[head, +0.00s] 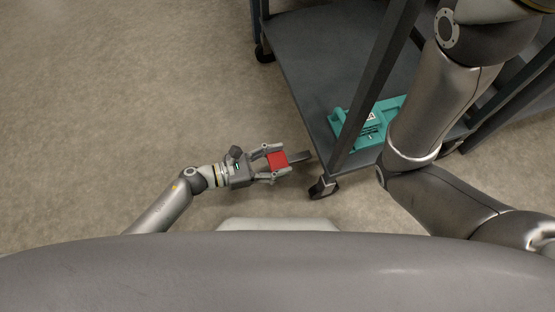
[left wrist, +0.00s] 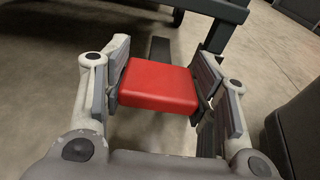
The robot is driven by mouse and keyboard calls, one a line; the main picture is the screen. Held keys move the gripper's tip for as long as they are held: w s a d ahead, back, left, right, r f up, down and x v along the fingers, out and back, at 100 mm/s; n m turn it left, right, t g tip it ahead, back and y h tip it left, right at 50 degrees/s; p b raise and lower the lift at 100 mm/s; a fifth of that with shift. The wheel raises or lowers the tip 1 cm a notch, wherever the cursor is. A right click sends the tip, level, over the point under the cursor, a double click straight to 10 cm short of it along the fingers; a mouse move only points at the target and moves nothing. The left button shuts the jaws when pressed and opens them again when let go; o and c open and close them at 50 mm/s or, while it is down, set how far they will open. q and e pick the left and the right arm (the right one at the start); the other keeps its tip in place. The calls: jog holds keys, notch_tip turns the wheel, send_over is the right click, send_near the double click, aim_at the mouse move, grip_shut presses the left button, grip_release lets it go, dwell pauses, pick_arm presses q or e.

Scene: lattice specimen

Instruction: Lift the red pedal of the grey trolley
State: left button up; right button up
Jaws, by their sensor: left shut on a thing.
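The red pedal (head: 277,160) sticks out from the lower corner of the grey trolley (head: 292,87) on a short dark lever (head: 299,157). My left gripper (head: 272,162) has its two fingers on either side of the pedal and is shut on it. In the left wrist view the red pedal (left wrist: 158,86) fills the space between the fingers of the left gripper (left wrist: 162,90). The dark lever (left wrist: 159,52) runs away behind it. My right arm shows at the right in the head view, but its gripper is out of view.
A teal object (head: 375,124) lies on the trolley's lower shelf. A caster wheel (head: 324,188) stands close to the right of the pedal, below a dark upright post (head: 372,85). Another caster (head: 263,53) is at the far left corner. The floor (head: 130,95) to the left is clear.

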aim_at(281, 160)
pick_arm(q)
jog(key=shift+w+d+r, duration=0.1)
jog(key=shift+d+r, duration=0.15)
jog(key=shift+r, duration=0.4)
jog(key=shift+w+d+r, duration=0.1)
jog(key=shift+d+r, duration=0.1)
jog(key=shift+r, duration=0.55)
jog(key=o, duration=1.1)
jog(key=shift+d, duration=0.1)
jog(key=o, duration=0.4)
jog(key=shift+c, duration=0.2)
jog(key=shift+f, duration=0.25)
jog(key=shift+s+a, duration=0.1)
jog(key=shift+a, duration=0.15)
jog(key=v, duration=1.1)
jog(key=shift+a, duration=0.3)
jog(key=shift+s, duration=0.15)
